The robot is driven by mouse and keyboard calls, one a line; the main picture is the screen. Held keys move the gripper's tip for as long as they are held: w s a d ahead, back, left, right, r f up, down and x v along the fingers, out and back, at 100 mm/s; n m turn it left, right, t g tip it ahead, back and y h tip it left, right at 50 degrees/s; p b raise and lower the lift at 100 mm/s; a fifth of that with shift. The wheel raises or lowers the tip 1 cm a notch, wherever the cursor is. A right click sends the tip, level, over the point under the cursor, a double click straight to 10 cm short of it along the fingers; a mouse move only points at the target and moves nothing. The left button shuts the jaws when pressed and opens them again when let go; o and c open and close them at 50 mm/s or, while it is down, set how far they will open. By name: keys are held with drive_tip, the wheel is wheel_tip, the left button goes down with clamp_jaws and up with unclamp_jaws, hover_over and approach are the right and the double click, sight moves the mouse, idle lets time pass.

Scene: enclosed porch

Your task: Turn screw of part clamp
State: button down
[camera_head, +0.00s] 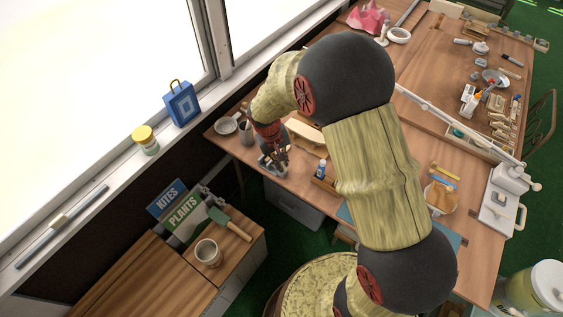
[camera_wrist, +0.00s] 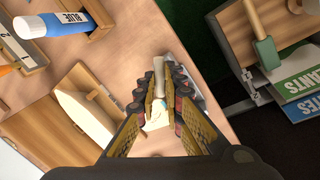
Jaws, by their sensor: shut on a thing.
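My gripper (camera_wrist: 160,112) shows in the wrist view with its two fingers closed in on a pale piece (camera_wrist: 158,119), which looks like part of the clamp's screw. A rounded light-coloured bar (camera_wrist: 158,72) stands just beyond the fingertips. The grey metal part clamp (camera_wrist: 192,84) shows partly beside the right finger, near the table edge. In the head view my gripper (camera_head: 272,150) is at the left end of the table, over the grey clamp (camera_head: 273,167). The fingers hide much of the clamp, and how far the screw is turned cannot be told.
A low cabinet (camera_head: 250,232) with a green-headed mallet (camera_head: 226,222) is below.

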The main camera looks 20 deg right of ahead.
drive_tip(key=m+g+p, duration=0.1)
drive_tip(key=m, duration=0.5)
drive_tip(key=shift+w+d+m, duration=0.1)
drive_tip(key=shift+d+m, duration=0.05)
drive_tip(key=shift+m, duration=0.15)
drive_tip(key=m+g+y+p, duration=0.1)
drive_tip(key=m+p, duration=0.1)
drive_tip(key=m, duration=0.4)
drive_tip(key=shift+d+r, duration=0.1)
drive_tip(key=shift+d, duration=0.05)
drive_tip(key=m+y+p, duration=0.1)
drive_tip(key=m+p, duration=0.1)
drive_tip(key=m, duration=0.3)
drive_tip(key=shift+d+m+p, duration=0.1)
drive_tip(key=shift+m+p, duration=0.2)
drive_tip(key=m+y+p, duration=0.1)
drive_tip(key=m+p, duration=0.1)
drive_tip(key=m, duration=0.2)
drive_tip(key=shift+m, duration=0.4)
drive_tip(key=c, duration=2)
unclamp_jaws()
drive_tip(key=shift+c, duration=0.2)
drive_tip(key=shift+o, duration=0.7)
